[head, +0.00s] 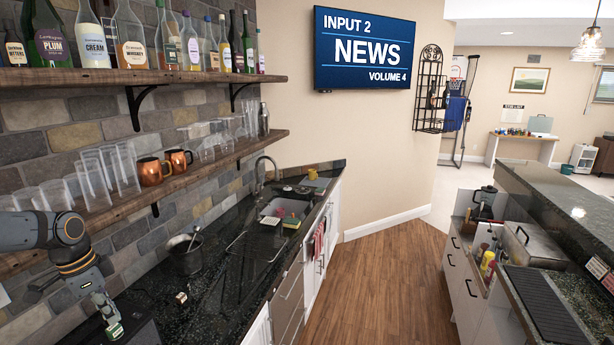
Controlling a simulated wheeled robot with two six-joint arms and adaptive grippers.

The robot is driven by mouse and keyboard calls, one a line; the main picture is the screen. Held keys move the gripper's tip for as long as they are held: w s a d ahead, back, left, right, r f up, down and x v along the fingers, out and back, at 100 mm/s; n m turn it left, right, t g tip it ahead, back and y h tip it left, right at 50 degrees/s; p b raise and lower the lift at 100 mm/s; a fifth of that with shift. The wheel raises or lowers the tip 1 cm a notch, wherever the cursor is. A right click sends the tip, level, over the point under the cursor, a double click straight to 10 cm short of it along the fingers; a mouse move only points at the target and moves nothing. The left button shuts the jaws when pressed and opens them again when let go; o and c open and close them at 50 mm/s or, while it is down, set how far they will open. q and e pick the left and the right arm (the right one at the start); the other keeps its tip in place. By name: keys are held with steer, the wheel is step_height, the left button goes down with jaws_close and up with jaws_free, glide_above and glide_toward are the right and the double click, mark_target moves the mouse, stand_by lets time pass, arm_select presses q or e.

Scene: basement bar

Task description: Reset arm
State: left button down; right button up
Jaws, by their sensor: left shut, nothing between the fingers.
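My left arm comes in from the left edge in front of the shelves. Its gripper (112,325) points down at the lower left, over the near end of the dark stone counter (215,300). The fingers are together and hold nothing. My right gripper does not show in the head view.
Glasses and copper mugs (153,171) stand on the lower wooden shelf (190,165), close to my left arm. Bottles (132,40) line the upper shelf. An ice bucket (186,254) and a sink (285,208) are along the counter. The wooden floor (395,285) between the counters is clear.

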arm_select(q)
steer(key=s+a+f+g, duration=0.25)
steer(key=s+f, duration=0.35)
steer(key=f, duration=0.4)
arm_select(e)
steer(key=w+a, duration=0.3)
arm_select(q)
steer(key=s+d+f, duration=1)
steer(key=s+f, duration=0.4)
steer(key=d+f+t, duration=0.1)
steer(key=d+f, duration=0.2)
steer(key=d, duration=0.3)
steer(key=w+d+r+n+t+y, duration=0.2)
steer(key=w+d+r+n+t, duration=0.1)
steer(key=d+r+n+t, duration=0.35)
steer(key=s+a+f+n+g+b, duration=0.1)
steer(key=a+f+g+b, duration=0.15)
steer(key=f, duration=1.25)
steer(key=s+a+f+n+g+b, duration=0.1)
steer(key=f+b, duration=0.3)
steer(key=f, duration=1.2)
steer(key=s+a+f+g+b, duration=0.1)
steer(key=s+f+b, duration=0.4)
steer(key=s+f, duration=1.4)
step_height(320, 180, down, 4)
steer(key=shift+r, duration=0.1)
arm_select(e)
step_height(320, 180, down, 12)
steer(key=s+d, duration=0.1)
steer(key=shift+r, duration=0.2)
